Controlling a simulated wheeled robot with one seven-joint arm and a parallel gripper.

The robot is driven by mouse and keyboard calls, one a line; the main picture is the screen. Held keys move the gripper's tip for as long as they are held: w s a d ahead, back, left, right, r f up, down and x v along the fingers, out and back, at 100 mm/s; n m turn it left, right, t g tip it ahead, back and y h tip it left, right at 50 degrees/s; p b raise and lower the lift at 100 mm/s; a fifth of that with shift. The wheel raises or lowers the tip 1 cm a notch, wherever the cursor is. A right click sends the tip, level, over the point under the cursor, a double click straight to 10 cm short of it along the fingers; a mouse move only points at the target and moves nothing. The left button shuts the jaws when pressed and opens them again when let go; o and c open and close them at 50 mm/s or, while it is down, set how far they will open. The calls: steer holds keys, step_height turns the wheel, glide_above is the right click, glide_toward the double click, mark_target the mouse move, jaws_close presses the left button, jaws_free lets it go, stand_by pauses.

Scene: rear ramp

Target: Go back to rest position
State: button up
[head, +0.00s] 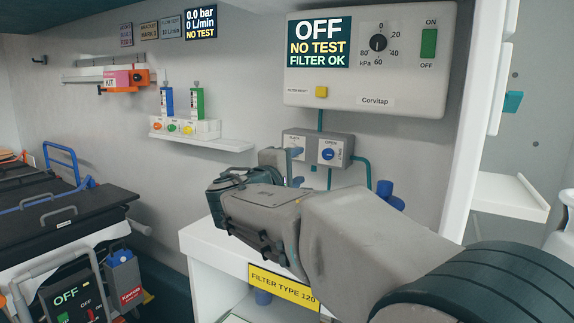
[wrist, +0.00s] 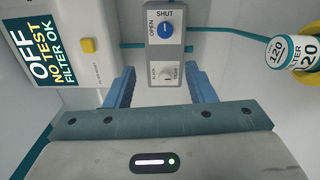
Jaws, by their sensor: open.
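My gripper (wrist: 160,88) is open and empty in the wrist view, its two blue fingers wide apart. In the head view my arm reaches in from the lower right, and my gripper (head: 295,168) is partly hidden behind its own wrist. It is in front of the grey valve box (head: 330,148) on the wall. That box also shows beyond the fingers in the wrist view (wrist: 178,40), with a blue knob and a pale knob. I cannot tell how far the fingertips are from it.
The Corvitap panel (head: 412,75) reads OFF, NO TEST, FILTER OK. A white counter (head: 205,245) with a yellow FILTER TYPE 120 label (head: 283,287) lies under my arm. A black stretcher (head: 60,215) stands left. A filter marked 120 (wrist: 301,52) is at right.

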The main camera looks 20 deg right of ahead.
steer(key=s+d+f+m+g+y+p, duration=0.2)
steer(key=s+d+g+y+p, duration=0.15)
steer(key=s+p, duration=0.35)
steer(key=s+d+f+m+g+y+p, duration=0.2)
steer(key=s+m+g+p, duration=0.15)
steer(key=s+p, duration=0.3)
steer(key=s+a+m+g+y+p, duration=0.3)
steer(key=s+a+y+p, duration=0.4)
steer(key=s+p, duration=0.6)
steer(key=shift+a+r+m, duration=0.4)
steer(key=shift+a+m, duration=0.05)
steer(key=shift+m, duration=0.3)
